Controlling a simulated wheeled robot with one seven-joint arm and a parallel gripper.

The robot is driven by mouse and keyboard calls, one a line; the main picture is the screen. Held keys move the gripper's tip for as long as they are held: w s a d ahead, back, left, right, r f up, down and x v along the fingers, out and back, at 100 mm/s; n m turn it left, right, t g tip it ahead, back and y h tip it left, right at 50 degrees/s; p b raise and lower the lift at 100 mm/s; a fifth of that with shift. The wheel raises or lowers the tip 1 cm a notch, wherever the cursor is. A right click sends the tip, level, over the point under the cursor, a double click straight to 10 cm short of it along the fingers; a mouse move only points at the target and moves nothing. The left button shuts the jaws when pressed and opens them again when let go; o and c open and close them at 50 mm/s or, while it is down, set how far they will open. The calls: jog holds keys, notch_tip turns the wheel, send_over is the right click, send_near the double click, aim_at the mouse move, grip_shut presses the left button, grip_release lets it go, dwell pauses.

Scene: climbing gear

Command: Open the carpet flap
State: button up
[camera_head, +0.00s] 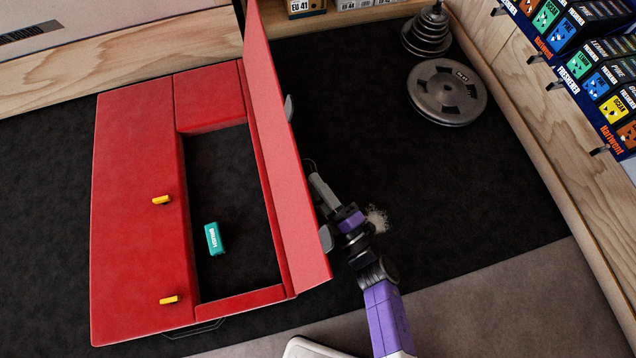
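The red flap (283,150) of a red pad (135,210) stands raised along the right side of a dark opening. Two grey pieces stick out from its right side. My gripper (316,180) is just to the right of the flap, on its outer side, pointing up the picture. It appears close to the flap, but I cannot tell whether they touch. Its fingers are small and partly unclear, so I cannot see whether they are open or shut.
A teal block with white lettering (214,239) lies inside the opening. Two yellow tabs sit on the pad's left part. Weight plates (447,92) lie on the black floor at upper right. Shelves of boxed goods line the right wall.

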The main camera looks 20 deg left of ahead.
jog(key=shift+o, duration=0.5)
jog(key=shift+d, duration=0.1)
jog(key=p+v, duration=0.1)
jog(key=v, duration=0.6)
jog(key=shift+s+d+p, duration=0.2)
jog(key=shift+d+p, duration=0.05)
jog(key=shift+p, duration=0.1)
jog(key=shift+f, duration=0.15)
jog(key=v, duration=0.9)
jog(key=shift+b, duration=0.45)
jog(key=shift+f, duration=0.15)
